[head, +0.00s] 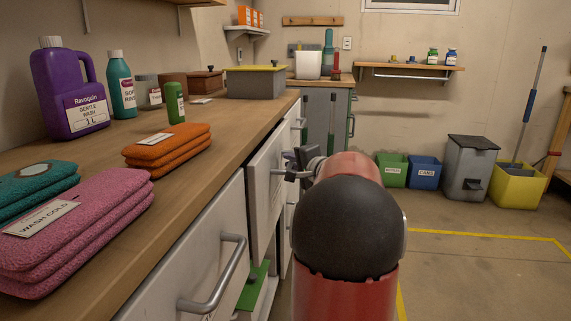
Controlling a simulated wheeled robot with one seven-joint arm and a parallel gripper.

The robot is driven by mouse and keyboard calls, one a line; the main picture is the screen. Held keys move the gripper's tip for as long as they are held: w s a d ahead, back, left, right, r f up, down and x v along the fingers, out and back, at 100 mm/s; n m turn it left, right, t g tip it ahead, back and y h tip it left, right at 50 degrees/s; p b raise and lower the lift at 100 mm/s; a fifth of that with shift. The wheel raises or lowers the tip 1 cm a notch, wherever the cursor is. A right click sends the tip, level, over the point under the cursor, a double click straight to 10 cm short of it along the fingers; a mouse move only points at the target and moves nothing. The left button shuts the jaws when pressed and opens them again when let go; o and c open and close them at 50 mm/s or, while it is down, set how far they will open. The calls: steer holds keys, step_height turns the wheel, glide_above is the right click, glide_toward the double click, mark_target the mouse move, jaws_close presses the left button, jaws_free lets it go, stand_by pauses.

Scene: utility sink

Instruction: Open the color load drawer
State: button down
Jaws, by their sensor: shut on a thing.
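A white drawer front (264,190) under the wooden counter is in the middle of the head view, and it appears to stand out from the cabinet. I cannot read a label on it, so I cannot tell by name that it is the color load drawer. My gripper (284,173) is at this front, shut on what appears to be its handle.
A nearer white front (200,278) has a grey bar handle (217,277). A green item (254,284) shows low, below the middle front. Folded pink towels (75,232), orange towels (167,147) and a purple bottle (68,90) stand on the counter.

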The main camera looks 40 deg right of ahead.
steer(key=s+d+b, duration=0.3)
steer(key=s+d, duration=1.4)
steer(key=s, duration=0.3)
steer(key=shift+s+d, duration=0.35)
steer(key=shift+s, duration=0.05)
steer(key=c, duration=1.5)
jaws_free()
steer(key=shift+o, duration=0.2)
steer(key=s+r, duration=0.1)
steer(key=s, duration=0.6)
steer(key=shift+s+a, duration=0.3)
steer(key=shift+a, duration=0.05)
steer(key=shift+d, duration=0.1)
